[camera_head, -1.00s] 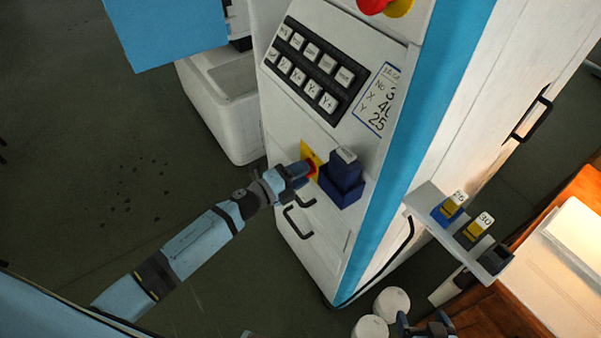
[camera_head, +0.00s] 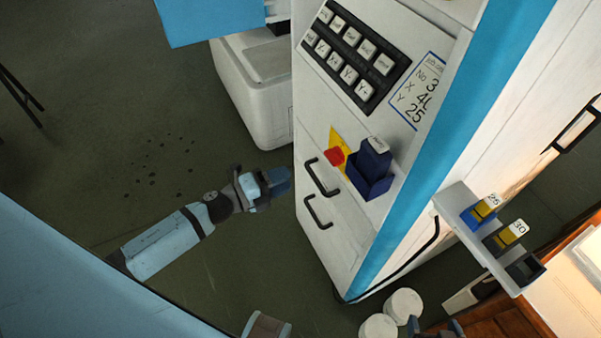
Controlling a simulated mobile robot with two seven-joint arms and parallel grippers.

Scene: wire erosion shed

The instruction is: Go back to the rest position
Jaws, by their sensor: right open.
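My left gripper (camera_head: 278,182) is on the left arm, which reaches in from the lower left. It hangs over the dark floor, left of the white machine cabinet (camera_head: 325,235), apart from it. Its fingers are seen too small and edge-on to tell whether they are open. My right gripper (camera_head: 436,327) is open at the bottom edge, mostly cut off by the frame, beside two white round containers.
The cabinet front has a red knob (camera_head: 334,157) on a yellow plate, a dark blue holder (camera_head: 369,178), handles (camera_head: 319,212) and a keypad (camera_head: 350,55). A side shelf (camera_head: 462,222) holds tagged blocks. White containers (camera_head: 404,304) stand below.

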